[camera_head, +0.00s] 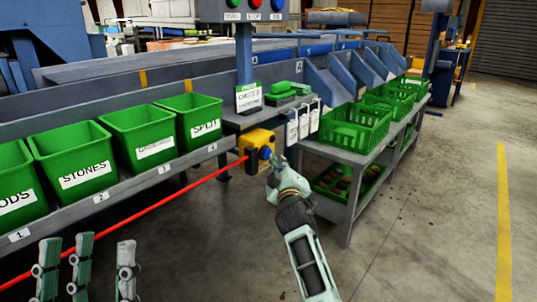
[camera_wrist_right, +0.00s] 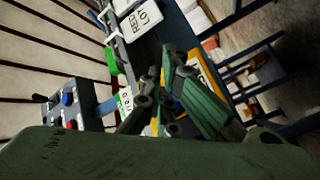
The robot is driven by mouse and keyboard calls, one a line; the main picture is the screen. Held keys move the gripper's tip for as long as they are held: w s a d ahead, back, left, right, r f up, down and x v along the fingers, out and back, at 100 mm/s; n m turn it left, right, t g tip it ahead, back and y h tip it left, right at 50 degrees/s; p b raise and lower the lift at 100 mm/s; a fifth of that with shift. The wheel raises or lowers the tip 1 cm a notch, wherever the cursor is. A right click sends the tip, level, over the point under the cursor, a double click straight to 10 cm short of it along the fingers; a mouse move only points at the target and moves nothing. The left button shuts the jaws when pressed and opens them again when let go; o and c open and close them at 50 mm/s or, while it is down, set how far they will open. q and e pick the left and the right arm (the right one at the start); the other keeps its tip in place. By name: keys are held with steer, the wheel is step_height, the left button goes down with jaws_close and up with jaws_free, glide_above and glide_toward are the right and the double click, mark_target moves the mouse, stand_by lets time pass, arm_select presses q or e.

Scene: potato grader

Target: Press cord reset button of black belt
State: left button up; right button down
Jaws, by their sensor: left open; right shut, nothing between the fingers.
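A yellow switch box (camera_head: 254,140) with a blue button (camera_head: 265,153) on its right side is mounted below the small shelf at the conveyor's end. A red cord (camera_head: 150,210) runs from the box down to the lower left. My right gripper (camera_head: 277,162) is shut and empty, its tips right beside the blue button; I cannot tell whether they touch. In the right wrist view, its green fingers (camera_wrist_right: 165,88) are together in front of a yellow surface, and the button is not clear. My left gripper (camera_head: 88,250) is open and empty at the lower left, apart from the box.
Green bins (camera_head: 70,161) stand on a numbered ledge along the conveyor. A grey table (camera_head: 345,157) with green crates (camera_head: 357,126) is just right of the box. A control panel (camera_head: 243,11) stands above on a post.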

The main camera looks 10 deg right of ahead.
arm_select(q)
steer(key=shift+w+d+f+g+y+p, duration=0.15)
steer(key=shift+w+f+g+y, duration=0.1)
steer(key=shift+w+f+g, duration=0.4)
steer(key=shift+w+f+g+y+p, duration=0.15)
steer(key=shift+w+f+g+y, duration=0.2)
steer(key=shift+w, duration=0.45)
arm_select(e)
steer(key=shift+s+d, duration=0.2)
steer(key=shift+s, duration=0.1)
arm_select(q)
steer(key=shift+h, duration=0.3)
steer(key=w+f+g+y+p, duration=0.2)
steer(key=f+g, duration=0.3)
steer(key=f, duration=0.5)
steer(key=w+a+f+g+y+p, duration=0.1)
steer(key=f+g+y+p, duration=0.1)
steer(key=f+g, duration=0.4)
steer(key=shift+w+a+f+g, duration=0.3)
steer(key=shift+w+f, duration=0.1)
steer(key=shift+f, duration=1.6)
arm_select(e)
steer(key=shift+s+d, duration=0.8)
steer(key=shift+s, duration=0.2)
steer(key=shift+s+d, duration=0.75)
steer(key=shift+s, duration=0.2)
